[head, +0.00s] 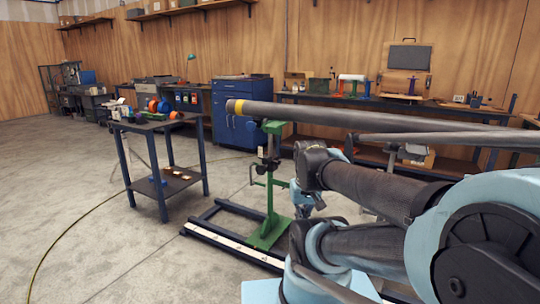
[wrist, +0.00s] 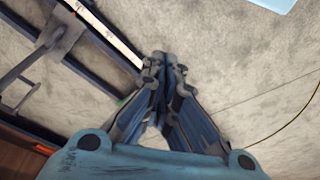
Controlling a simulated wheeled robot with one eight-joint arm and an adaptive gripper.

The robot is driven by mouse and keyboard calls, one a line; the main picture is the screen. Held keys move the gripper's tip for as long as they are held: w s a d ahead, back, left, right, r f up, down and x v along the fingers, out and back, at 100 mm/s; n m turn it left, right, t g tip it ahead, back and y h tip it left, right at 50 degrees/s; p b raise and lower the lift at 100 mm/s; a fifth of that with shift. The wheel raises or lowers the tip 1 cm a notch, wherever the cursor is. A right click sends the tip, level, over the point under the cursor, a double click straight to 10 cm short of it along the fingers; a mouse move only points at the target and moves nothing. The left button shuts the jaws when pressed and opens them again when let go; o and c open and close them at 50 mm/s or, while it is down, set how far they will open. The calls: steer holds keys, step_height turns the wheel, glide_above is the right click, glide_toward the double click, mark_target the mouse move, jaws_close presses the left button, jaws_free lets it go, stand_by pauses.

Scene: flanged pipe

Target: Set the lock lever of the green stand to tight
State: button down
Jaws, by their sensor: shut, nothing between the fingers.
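The green stand (head: 270,190) stands on a floor rail left of my arm in the head view, its top under the pipe (head: 330,115). A thin bar sticks out from its column at mid height, on the left; I cannot tell whether this is the lock lever or how it is set. My gripper (wrist: 161,58) is shut and empty in the wrist view, pointing at bare floor. In the head view, the blue hand (head: 304,200) hangs just right of the green stand, apart from it as far as I can tell. The wrist view does not clearly show the lever.
The long rail (head: 235,241) with a pale strip lies on the floor under the stand. A dark work cart (head: 160,125) stands to the left. A blue cabinet (head: 240,115) and benches line the back wall. Floor at front left is clear apart from a cable.

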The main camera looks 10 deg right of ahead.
steer(key=w+d+r+m+t+h, duration=0.1)
steer(key=w+r, duration=0.3)
steer(key=w, duration=0.6)
steer(key=w+d+r+m+t+h, duration=0.1)
steer(key=w+r, duration=0.3)
steer(key=w, duration=0.6)
steer(key=w+r+m+t+h, duration=0.15)
steer(key=w+r, duration=0.25)
steer(key=w, duration=0.7)
steer(key=w+a+f+t, duration=0.1)
steer(key=w+a+f, duration=0.1)
steer(key=w, duration=0.8)
steer(key=w+a+f+m+t+h, duration=0.1)
steer(key=w+a+f, duration=0.2)
steer(key=w, duration=0.8)
steer(key=w+a+f+t+h, duration=0.1)
steer(key=w+a+f, duration=0.2)
steer(key=w, duration=0.8)
steer(key=shift+w+f+m, duration=0.25)
steer(key=shift+f+m, duration=0.1)
steer(key=shift+f, duration=0.2)
steer(key=shift+t, duration=0.25)
steer(key=shift+x, duration=5)
steer(key=shift+d, duration=0.1)
